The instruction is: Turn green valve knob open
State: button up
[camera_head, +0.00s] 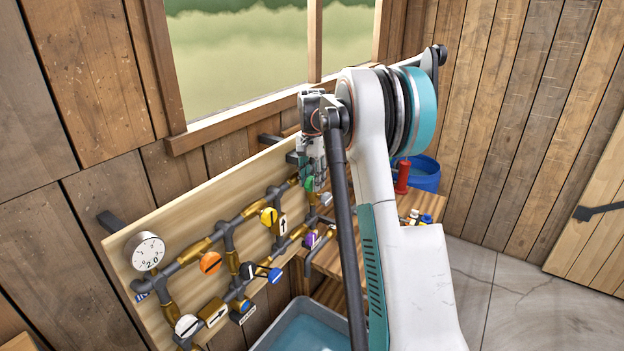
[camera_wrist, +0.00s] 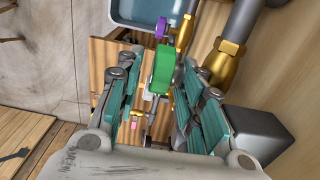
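The green valve knob (camera_wrist: 163,70) shows in the wrist view between the two fingers of my gripper (camera_wrist: 160,85), near their tips. The fingers stand apart on either side of it, with a gap visible at the left; contact on the right side cannot be told. In the head view the green knob (camera_head: 308,183) is a small patch at the upper right of the pipe board, just below my gripper (camera_head: 313,172). My arm hides part of the board there.
The wooden pipe board (camera_head: 130,262) carries brass and grey pipes, a gauge (camera_head: 147,251), and orange (camera_head: 210,262), yellow (camera_head: 268,217) and purple (camera_head: 310,240) knobs. A grey water basin (camera_head: 262,343) stands below. A blue bucket (camera_head: 427,180) and red object (camera_head: 402,177) are behind my arm.

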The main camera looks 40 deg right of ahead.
jog(key=shift+f, duration=0.15)
jog(key=shift+c, duration=0.6)
grip_shut()
jog(key=shift+a+b, duration=0.1)
jog(key=shift+b, duration=0.2)
jog(key=t+h+b, duration=0.1)
jog(key=h+b, duration=0.1)
jog(key=t+h+b, duration=0.1)
jog(key=h+b, duration=0.2)
jog(key=shift+s+a+f, duration=0.15)
jog(key=shift+a, duration=0.25)
jog(key=h+b, duration=0.1)
jog(key=t+h+b, duration=0.1)
jog(key=h+b, duration=0.2)
jog(key=shift+s+a+h, duration=0.1)
jog(key=shift+a+h, duration=0.15)
jog(key=shift+h, duration=0.05)
jog(key=shift+b, duration=0.35)
